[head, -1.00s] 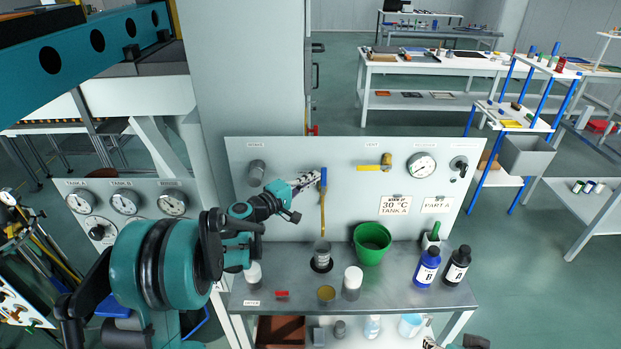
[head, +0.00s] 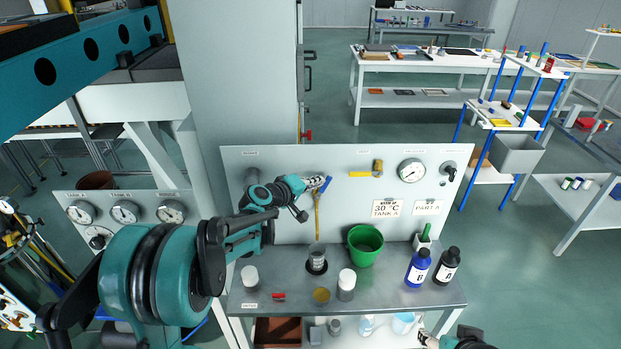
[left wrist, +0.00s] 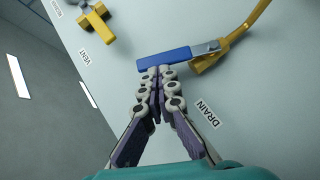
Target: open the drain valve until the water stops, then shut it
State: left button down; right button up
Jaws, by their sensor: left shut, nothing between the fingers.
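The drain valve's blue lever (head: 326,184) is on the upright panel and slants up to the right in the head view. It also shows in the left wrist view (left wrist: 165,59), above the DRAIN label (left wrist: 208,117). My left gripper (head: 322,181) is shut and empty. In the left wrist view its closed fingertips (left wrist: 160,72) are at the lever's lower edge, seemingly touching it. A yellow pipe (head: 317,217) runs down from the valve towards a grey cup (head: 317,256) on the bench. I cannot make out any water. My right gripper (head: 428,341) is at the bottom edge, its fingers unclear.
The yellow vent handle (head: 366,173) and a gauge (head: 412,171) are to the right on the panel. The bench's front right is clear.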

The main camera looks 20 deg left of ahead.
pick_arm(q)
jog(key=d+m+y+p, duration=0.1)
jog(key=d+m+g+y, duration=0.1)
jog(key=shift+w+d+p, duration=0.35)
jog(key=shift+w, duration=0.05)
jog(key=shift+w+d+f+m+g+y+b, duration=0.1)
jog(key=shift+w+d+f+m+g+y, duration=0.1)
jog(key=shift+d+f+m+g+y, duration=0.4)
jog(key=shift+w+d+f+m+g+y+b, duration=0.1)
jog(key=shift+w+d+f+m+g+y, duration=0.1)
jog(key=shift+d+f+y, duration=0.6)
jog(key=shift+w+d+f+m+g+y+b, duration=0.1)
jog(key=shift+w+d+f+m+g+y, duration=0.2)
jog(key=shift+d+f+y, duration=0.45)
jog(key=shift+a, duration=0.1)
